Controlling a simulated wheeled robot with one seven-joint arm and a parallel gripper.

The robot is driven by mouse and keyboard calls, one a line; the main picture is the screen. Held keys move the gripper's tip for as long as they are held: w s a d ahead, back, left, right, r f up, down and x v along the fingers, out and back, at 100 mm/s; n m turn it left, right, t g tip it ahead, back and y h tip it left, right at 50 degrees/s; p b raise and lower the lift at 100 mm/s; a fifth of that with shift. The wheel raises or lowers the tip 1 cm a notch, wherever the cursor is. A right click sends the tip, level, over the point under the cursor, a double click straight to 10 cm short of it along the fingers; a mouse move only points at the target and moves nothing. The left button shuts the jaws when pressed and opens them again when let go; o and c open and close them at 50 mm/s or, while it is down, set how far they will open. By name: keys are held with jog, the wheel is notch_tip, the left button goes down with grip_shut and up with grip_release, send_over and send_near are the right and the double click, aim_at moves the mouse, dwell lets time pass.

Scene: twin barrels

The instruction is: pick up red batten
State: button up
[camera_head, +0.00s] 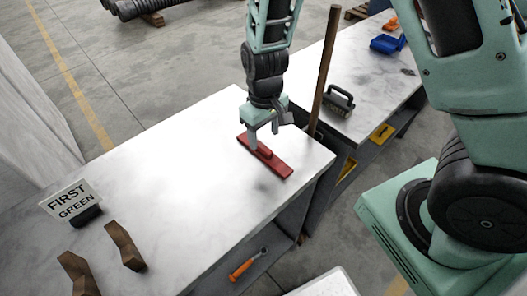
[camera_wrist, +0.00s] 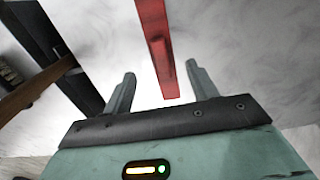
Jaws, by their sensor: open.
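The red batten (camera_head: 277,166) lies flat on the white marble-topped bench (camera_head: 190,165), near its right end. It is a long flat bar with a raised piece near its middle. My gripper (camera_head: 264,138) is open and points down over the batten, empty. In the wrist view, the batten (camera_wrist: 155,40) runs from the top of the picture down between the two open fingers (camera_wrist: 161,82), with its near end closer to the right finger. I see gaps on both sides, so the fingers do not clasp it. The exact height above it is hard to tell.
A "FIRST GREEN" sign (camera_head: 70,201) and two brown wooden pieces (camera_head: 125,246) stand at the bench's left. A wooden pole (camera_head: 325,65) rises past the bench's right edge. The bench middle is clear.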

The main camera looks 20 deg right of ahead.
aim_at(263, 147)
jog(key=shift+s+a+f+p, duration=0.1)
jog(key=shift+f+p, duration=0.1)
jog(key=shift+f, duration=1.15)
jog(key=shift+a+f+p, duration=0.1)
jog(key=shift+f+p, duration=0.1)
jog(key=shift+f, duration=1.1)
jog(key=c, duration=1.1)
jog(key=shift+r, duration=0.1)
